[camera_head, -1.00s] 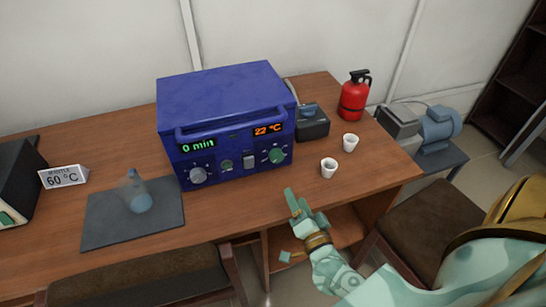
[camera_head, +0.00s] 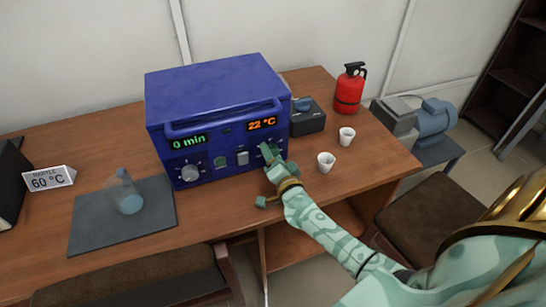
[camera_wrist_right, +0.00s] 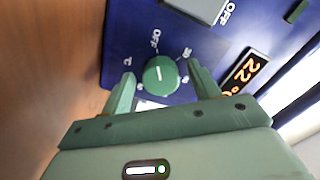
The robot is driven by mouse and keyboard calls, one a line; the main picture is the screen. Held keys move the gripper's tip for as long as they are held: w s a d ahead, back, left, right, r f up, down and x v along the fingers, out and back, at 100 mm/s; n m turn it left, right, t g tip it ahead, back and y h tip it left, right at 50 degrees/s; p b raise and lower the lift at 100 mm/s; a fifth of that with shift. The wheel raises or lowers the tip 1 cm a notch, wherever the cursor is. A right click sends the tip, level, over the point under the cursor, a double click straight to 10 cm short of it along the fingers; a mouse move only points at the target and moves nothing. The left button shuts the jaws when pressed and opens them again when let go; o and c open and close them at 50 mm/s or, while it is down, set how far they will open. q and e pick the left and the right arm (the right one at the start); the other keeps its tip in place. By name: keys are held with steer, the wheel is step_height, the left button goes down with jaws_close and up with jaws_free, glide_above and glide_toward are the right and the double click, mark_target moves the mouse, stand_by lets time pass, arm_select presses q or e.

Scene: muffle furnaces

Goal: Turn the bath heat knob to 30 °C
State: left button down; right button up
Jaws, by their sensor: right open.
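The blue bath box (camera_head: 215,92) stands on the wooden table, with a green "0 min" display and an orange "22 °C" display (camera_head: 262,124). In the right wrist view the green heat knob (camera_wrist_right: 161,75) sits on the front panel, its white mark towards the "OFF" label. My left gripper is not in view.
A flask (camera_head: 127,195) rests on a dark mat (camera_head: 92,228).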

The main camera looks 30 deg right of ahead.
steer(key=c, duration=1)
steer(key=shift+m, duration=0.3)
steer(key=m, duration=0.2)
steer(key=shift+m, duration=0.4)
steer(key=m, duration=0.2)
steer(key=shift+m+p, duration=0.3)
steer(key=shift+m, duration=0.1)
steer(key=m, duration=0.5)
steer(key=shift+m, duration=0.4)
